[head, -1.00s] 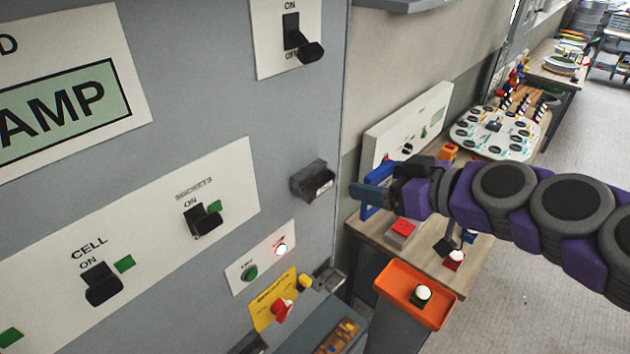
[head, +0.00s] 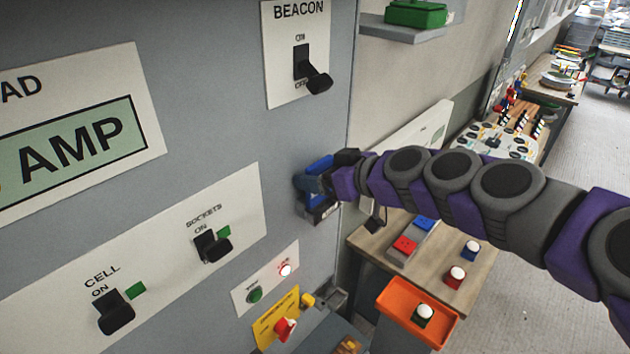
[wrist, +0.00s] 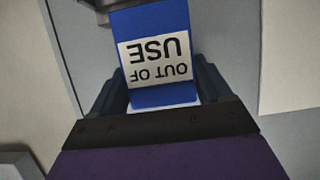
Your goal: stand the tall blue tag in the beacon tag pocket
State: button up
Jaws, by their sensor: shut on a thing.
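The tall blue tag (wrist: 158,18) carries a white label reading OUT OF USE, upside down in the wrist view. My gripper (wrist: 162,92) is shut on it, a finger on each side. In the head view my gripper (head: 314,186) is at the grey panel's right part, with the tag's blue top (head: 320,165) showing above it. The dark beacon tag pocket (head: 322,214) is just below, partly covered by my gripper. In the wrist view the tag's far end meets a grey part at the top edge; I cannot tell whether it is inside the pocket.
The BEACON switch (head: 303,66) is above on the panel. The SOCKETS switch (head: 212,246) and CELL switch (head: 115,312) are lower left. A wooden bench (head: 375,243) with red and blue blocks and an orange tray (head: 384,303) stand right of the panel.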

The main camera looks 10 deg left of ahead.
aim_at(323, 199)
jog(key=shift+w+d+r, duration=0.2)
jog(key=shift+w+d, duration=0.15)
jog(key=shift+d, duration=0.25)
jog(key=f, duration=0.1)
jog(key=d+f, duration=0.1)
jog(key=f, duration=0.1)
jog(key=shift+s+d, duration=0.15)
jog(key=shift+d, duration=0.1)
jog(key=shift+c, duration=0.8)
jog(key=shift+a+f, duration=0.25)
jog(key=shift+c, duration=1.3)
jog(key=shift+s+a+f, duration=0.1)
jog(key=shift+a, duration=0.25)
jog(key=shift+c, duration=0.5)
jog(key=shift+a+f, duration=0.1)
jog(key=shift+a, duration=0.3)
jog(key=o, duration=1.2)
jog(key=shift+w+a, duration=0.2)
jog(key=shift+a, duration=0.05)
jog(key=shift+o, duration=0.7)
jog(key=shift+s, duration=0.1)
jog(key=shift+o, duration=0.7)
jog(key=shift+w+d, duration=0.2)
jog(key=shift+w, duration=0.05)
jog(key=v, duration=1.2)
jog(key=shift+d+b, duration=0.25)
jog(key=shift+b, duration=0.2)
jog(key=shift+s, duration=0.15)
